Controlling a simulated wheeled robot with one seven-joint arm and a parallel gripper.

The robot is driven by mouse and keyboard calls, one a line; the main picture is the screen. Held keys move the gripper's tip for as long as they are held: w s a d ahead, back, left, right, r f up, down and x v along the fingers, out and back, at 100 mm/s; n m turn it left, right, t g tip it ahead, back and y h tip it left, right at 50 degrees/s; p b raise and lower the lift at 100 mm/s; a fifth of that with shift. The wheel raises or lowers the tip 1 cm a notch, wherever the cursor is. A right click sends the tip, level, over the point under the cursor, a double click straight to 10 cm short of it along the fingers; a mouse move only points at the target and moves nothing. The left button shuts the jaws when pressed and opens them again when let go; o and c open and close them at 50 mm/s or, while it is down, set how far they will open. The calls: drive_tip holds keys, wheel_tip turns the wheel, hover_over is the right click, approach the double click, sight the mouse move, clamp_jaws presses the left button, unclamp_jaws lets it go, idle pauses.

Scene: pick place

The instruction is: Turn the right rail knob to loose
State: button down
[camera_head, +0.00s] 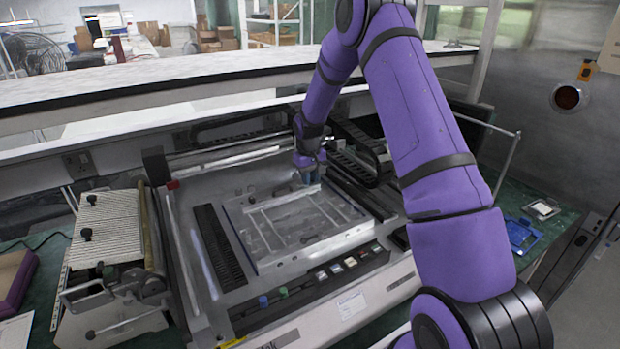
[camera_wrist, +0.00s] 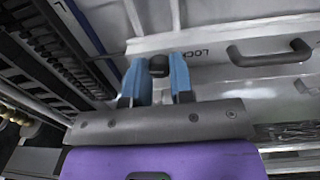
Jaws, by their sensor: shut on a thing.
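My gripper (camera_wrist: 158,66) has two blue fingers, one on each side of a small dark knob (camera_wrist: 158,67) in the wrist view. It is shut on this knob, which sits on a light metal rail (camera_wrist: 215,38). Dark lettering is printed on the rail just right of the fingers, only partly readable. In the head view my gripper (camera_head: 309,174) is at the back of the machine's flat bed, by the far edge of the metal frame (camera_head: 300,222). The knob is hidden there behind the gripper, and its turned angle is unclear.
A dark bar handle (camera_wrist: 270,54) stands close right of the fingers in the wrist view. A black cable chain (camera_head: 365,150) runs right of the gripper in the head view. A white shelf (camera_head: 200,80) spans behind. Small coloured knobs and buttons (camera_head: 335,268) line the machine's front.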

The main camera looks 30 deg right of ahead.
drive_tip(key=shift+n, duration=1)
drive_tip(key=c, duration=1)
unclamp_jaws()
wheel_tip(320, 180, up, 11)
drive_tip(key=shift+a+f, duration=0.1)
drive_tip(key=shift+a, duration=0.05)
